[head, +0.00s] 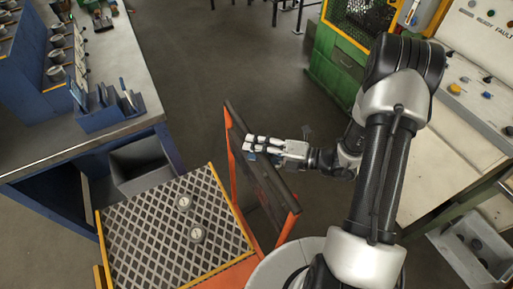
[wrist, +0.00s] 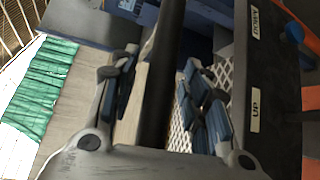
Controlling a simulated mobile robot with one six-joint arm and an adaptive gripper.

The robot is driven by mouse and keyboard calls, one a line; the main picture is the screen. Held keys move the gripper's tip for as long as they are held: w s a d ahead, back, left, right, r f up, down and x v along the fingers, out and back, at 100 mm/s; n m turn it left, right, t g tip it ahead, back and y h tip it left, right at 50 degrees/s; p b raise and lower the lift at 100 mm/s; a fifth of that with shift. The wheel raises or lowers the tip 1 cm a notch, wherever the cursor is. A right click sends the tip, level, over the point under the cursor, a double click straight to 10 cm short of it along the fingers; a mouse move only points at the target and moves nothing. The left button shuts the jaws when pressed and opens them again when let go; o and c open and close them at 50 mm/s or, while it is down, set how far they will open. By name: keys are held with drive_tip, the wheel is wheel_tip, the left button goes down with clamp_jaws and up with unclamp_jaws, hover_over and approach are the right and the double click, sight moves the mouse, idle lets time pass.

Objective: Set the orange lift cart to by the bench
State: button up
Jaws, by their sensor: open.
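The orange lift cart (head: 205,176) stands close to the right end of the blue bench (head: 75,143). It has a dark diamond-plate deck with yellow edges and an upright orange handle frame with a dark top bar (head: 277,190). My gripper (head: 250,149) is at the middle of that bar. In the wrist view my gripper (wrist: 163,100) is open, with the dark bar (wrist: 160,85) running between its fingers. A dark panel with UP and DOWN labels (wrist: 256,110) lies to the right there. I cannot tell whether either finger touches the bar.
Two small round weights (head: 184,203) lie on the cart's deck. A grey bin (head: 140,163) sits beneath the bench top. A control console (head: 465,85) and a green cabinet (head: 335,70) stand at right. Open floor (head: 215,65) lies beyond the cart.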

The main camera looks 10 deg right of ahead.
drive_tip(key=shift+c, duration=0.4)
clamp_jaws()
